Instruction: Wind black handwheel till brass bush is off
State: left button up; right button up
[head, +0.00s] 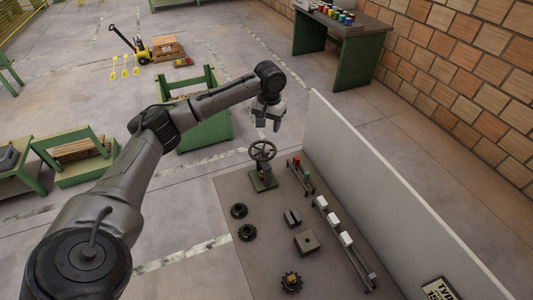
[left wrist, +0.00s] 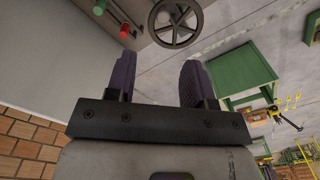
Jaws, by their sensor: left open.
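The black handwheel (head: 262,151) stands on a green stand at the far left corner of the grey bench plate. In the left wrist view its spoked rim (left wrist: 175,23) shows beyond the fingertips. My left gripper (head: 266,124) hangs just above and behind the wheel, apart from it. Its two fingers (left wrist: 158,72) are spread with nothing between them. A small brass-coloured piece (head: 292,280), perhaps the brass bush, sits in the middle of a dark toothed gear at the plate's near end. My right gripper is out of sight.
Dark gears (head: 247,232) and dark blocks (head: 305,242) lie on the plate (head: 270,215). Red and green knobs (head: 297,162) and a row of white blocks (head: 333,221) run along the right side. A tall pale panel (head: 375,180) borders the plate on the right.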

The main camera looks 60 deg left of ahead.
aim_at(267, 150)
pick_arm(q)
jog(key=f, duration=0.8)
jog(key=a+f+p, duration=0.1)
jog(key=f, duration=0.4)
